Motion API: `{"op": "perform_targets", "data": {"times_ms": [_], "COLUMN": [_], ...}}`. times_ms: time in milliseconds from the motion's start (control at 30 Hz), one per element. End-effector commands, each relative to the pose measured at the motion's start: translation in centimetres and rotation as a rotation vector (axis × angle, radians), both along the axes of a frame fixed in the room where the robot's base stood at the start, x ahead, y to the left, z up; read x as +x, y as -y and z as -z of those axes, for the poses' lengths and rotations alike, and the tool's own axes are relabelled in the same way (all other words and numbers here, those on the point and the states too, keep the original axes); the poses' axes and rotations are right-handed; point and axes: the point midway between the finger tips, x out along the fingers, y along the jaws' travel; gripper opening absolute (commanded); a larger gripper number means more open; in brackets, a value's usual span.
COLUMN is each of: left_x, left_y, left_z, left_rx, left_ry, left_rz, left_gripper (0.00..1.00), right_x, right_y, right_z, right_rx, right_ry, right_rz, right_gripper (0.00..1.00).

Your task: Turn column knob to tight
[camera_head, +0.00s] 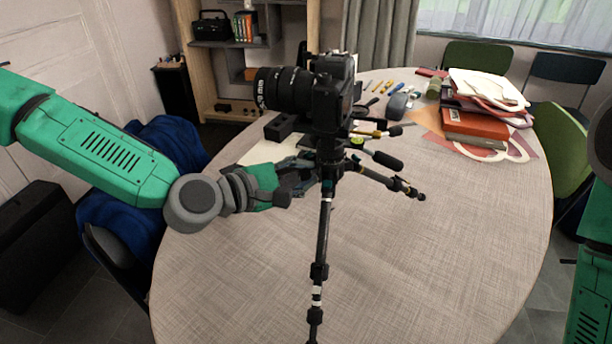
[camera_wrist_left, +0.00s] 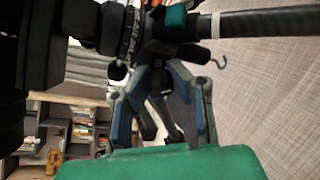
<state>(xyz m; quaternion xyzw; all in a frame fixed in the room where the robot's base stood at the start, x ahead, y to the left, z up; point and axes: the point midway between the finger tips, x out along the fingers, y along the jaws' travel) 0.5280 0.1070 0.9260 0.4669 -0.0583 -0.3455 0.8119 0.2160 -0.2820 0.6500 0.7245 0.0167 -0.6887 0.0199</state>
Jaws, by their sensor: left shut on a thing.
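A black camera (camera_head: 318,92) with a long lens sits on top of a dark tripod (camera_head: 322,235) standing on the table. My left gripper (camera_head: 308,172) reaches in from the left to the tripod's column, just below the head. In the left wrist view, the two blue-grey fingers of the gripper (camera_wrist_left: 163,92) close on the column knob (camera_wrist_left: 158,78), a small dark part beside the column collar. The knob is mostly hidden by the fingers, and its turn position cannot be told. My right gripper is out of view; only part of my right arm shows at the right edge.
The round table (camera_head: 420,250) has a cloth top, clear at the front and right. An orange-red book (camera_head: 473,126) lies under papers at the back right. Small pens and tools lie behind the tripod. Pan handles (camera_head: 387,160) stick out right of the head.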

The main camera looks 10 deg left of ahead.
Motion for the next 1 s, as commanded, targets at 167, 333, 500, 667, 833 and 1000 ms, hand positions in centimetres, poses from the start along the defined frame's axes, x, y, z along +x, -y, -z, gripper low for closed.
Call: {"op": "perform_targets", "data": {"times_ms": [167,333,500,667,833,1000], "left_x": [-0.1,-0.2,-0.1,-0.1,-0.1,-0.1], "left_y": [-0.3,-0.4,-0.5,-0.4,-0.4,-0.4], "left_z": [1.0,1.1,1.2,1.2,1.2,1.2], "left_rx": [0.077,0.161,0.249,0.331,0.419,0.506], "left_ry": [0.099,0.233,0.369,0.496,0.631,0.767], "left_rz": [-0.004,-0.003,-0.002,-0.002,-0.001,0.0], "left_gripper": [0.0,0.0,0.0,0.0,0.0,0.0], "right_x": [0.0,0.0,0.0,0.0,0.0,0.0], "right_y": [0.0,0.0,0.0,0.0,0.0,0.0], "right_z": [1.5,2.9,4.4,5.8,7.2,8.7], "right_rx": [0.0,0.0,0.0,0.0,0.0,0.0], "right_ry": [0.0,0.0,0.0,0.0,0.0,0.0], "right_rz": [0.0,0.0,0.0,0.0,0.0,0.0], "right_gripper": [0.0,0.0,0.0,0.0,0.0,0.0]}}
